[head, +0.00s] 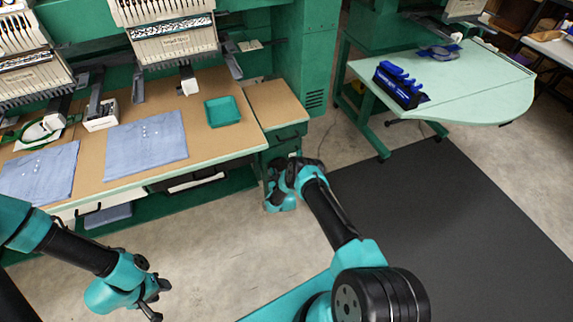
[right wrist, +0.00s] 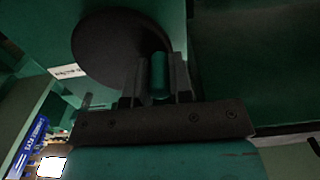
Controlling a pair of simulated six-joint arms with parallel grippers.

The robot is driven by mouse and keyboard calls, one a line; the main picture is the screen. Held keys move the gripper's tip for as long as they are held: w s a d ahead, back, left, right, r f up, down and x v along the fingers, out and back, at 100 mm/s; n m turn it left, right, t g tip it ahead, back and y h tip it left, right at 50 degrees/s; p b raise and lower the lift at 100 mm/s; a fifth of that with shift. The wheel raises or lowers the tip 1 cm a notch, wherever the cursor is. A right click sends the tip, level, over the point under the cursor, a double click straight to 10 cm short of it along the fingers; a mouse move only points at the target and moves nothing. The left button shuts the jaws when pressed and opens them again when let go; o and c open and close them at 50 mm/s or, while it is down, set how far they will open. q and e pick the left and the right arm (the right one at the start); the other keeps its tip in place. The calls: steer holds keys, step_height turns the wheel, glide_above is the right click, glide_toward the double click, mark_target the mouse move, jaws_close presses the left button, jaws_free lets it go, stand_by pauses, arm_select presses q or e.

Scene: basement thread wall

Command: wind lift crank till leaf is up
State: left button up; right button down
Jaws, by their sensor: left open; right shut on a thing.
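The lift crank shows in the right wrist view as a dark round disc (right wrist: 115,48) with a teal handle (right wrist: 158,75). My right gripper (right wrist: 157,80) is shut on that handle, with a finger on each side. In the head view my right gripper (head: 284,166) is low at the end of the green bench, and it hides the crank there. The brown-topped leaf (head: 280,103) is at the bench's right end, just above that gripper. Its top looks near the bench top's height, but I cannot tell if it is level. My left gripper (head: 152,298) is open and empty over the floor.
The brown bench top (head: 225,148) holds blue cloths (head: 146,145) and a green tray (head: 222,111) below embroidery heads (head: 172,40). A pale green table (head: 455,85) with blue items stands at the back right. A dark mat (head: 440,220) covers open floor at right.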

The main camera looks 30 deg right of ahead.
mark_target(282, 160)
steer(key=shift+d+r, duration=0.1)
steer(key=shift+d, duration=0.05)
steer(key=d+r, duration=0.1)
steer(key=r, duration=0.1)
steer(key=d+r, duration=0.1)
steer(key=shift+d+r, duration=0.1)
steer(key=shift+r, duration=0.25)
steer(key=shift+d, duration=0.15)
steer(key=shift+d+r, duration=0.1)
steer(key=c, duration=1.8)
jaws_free()
steer(key=d, duration=0.3)
steer(key=shift+s+d+r, duration=0.1)
steer(key=shift+s+r, duration=0.1)
steer(key=shift+r, duration=0.05)
steer(key=shift+d, duration=0.5)
jaws_close()
steer(key=shift+a, duration=0.1)
